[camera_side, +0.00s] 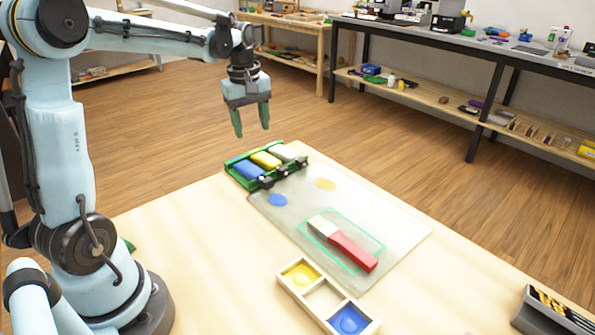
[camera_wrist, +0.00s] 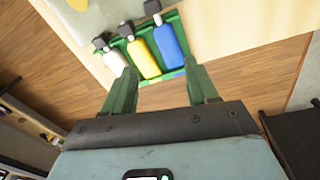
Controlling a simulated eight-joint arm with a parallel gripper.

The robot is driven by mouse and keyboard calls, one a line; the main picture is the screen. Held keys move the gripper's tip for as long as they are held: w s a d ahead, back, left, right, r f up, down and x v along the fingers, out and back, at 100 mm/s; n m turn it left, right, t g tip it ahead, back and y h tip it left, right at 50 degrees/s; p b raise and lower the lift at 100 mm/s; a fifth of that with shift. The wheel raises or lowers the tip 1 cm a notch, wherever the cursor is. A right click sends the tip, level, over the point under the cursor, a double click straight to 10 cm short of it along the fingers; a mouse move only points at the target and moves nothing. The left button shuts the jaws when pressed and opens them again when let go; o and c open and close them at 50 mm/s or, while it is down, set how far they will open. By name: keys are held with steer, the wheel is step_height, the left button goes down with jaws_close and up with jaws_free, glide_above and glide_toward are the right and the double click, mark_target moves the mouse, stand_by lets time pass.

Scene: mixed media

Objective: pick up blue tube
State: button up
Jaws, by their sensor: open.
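The blue tube (camera_side: 248,171) lies in a green rack (camera_side: 229,169) at the far corner of the table, beside a yellow tube (camera_side: 265,160) and a white tube (camera_side: 285,153). Each tube has a dark cap. In the wrist view the blue tube (camera_wrist: 168,46) is the rightmost of the three, with the yellow tube (camera_wrist: 144,58) in the middle and the white tube (camera_wrist: 115,62) at left. My gripper (camera_side: 251,133) is open and empty, with green fingers pointing down above and behind the rack. In the wrist view the fingers (camera_wrist: 160,82) are apart, near the tubes' rear ends.
A translucent mat (camera_side: 400,233) holds blue and yellow paint spots and a red-handled brush (camera_side: 352,252) inside a green outline. A wooden tray (camera_side: 324,297) with yellow, pale and blue compartments stands at the front. A dark box (camera_side: 552,312) sits at right.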

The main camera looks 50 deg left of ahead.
mark_target(250, 168)
steer(key=a+f, duration=0.1)
steer(key=f, duration=0.3)
steer(key=a+f+n, duration=0.1)
steer(key=f, duration=0.4)
steer(key=a+f+n+g, duration=0.1)
steer(key=f, duration=0.3)
steer(key=shift+w+a+f, duration=0.1)
steer(key=shift+w+f, duration=0.05)
steer(key=shift+f, duration=0.15)
steer(key=c, duration=0.5)
